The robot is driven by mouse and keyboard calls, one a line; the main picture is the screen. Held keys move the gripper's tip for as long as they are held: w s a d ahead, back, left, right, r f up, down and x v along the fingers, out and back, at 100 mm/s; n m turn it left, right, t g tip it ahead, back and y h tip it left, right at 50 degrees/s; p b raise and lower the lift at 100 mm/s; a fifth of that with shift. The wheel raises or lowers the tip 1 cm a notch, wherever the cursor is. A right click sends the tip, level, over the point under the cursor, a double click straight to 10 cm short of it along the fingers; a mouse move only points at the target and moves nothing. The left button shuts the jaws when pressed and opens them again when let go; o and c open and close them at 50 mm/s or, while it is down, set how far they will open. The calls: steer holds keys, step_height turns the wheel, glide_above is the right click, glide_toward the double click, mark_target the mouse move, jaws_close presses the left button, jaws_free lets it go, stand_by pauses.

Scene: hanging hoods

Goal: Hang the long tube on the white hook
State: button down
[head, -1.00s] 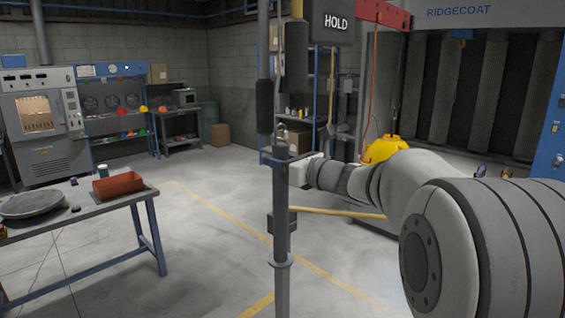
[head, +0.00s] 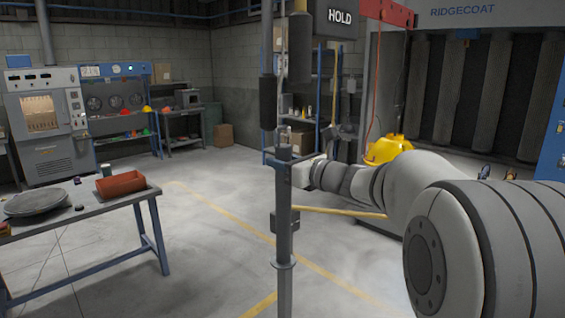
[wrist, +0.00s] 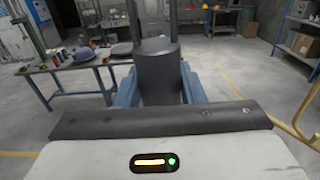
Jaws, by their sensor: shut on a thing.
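The long tube (head: 284,225) is a dark grey upright pole with a small loop at its top, a box-like block partway down and a collar lower down. My gripper (head: 283,160) is shut on it near its top end. In the wrist view, the tube's round dark body (wrist: 160,70) sits between my blue fingers. The tube's lower end runs out of the head view. Slim hanging rods with dark sleeves (head: 267,103) are just above the tube's top. I cannot clearly pick out a white hook there, nor tell whether the loop touches anything.
Shelves and a booth stand behind. The floor around the tube is mostly open.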

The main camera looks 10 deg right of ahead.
steer(key=shift+f+b, duration=0.6)
steer(key=shift+b, duration=0.05)
steer(key=c, duration=1.1)
jaws_free()
steer(key=shift+c, duration=0.2)
steer(key=shift+o, duration=1.4)
steer(key=shift+f, duration=0.1)
steer(key=shift+s, duration=0.1)
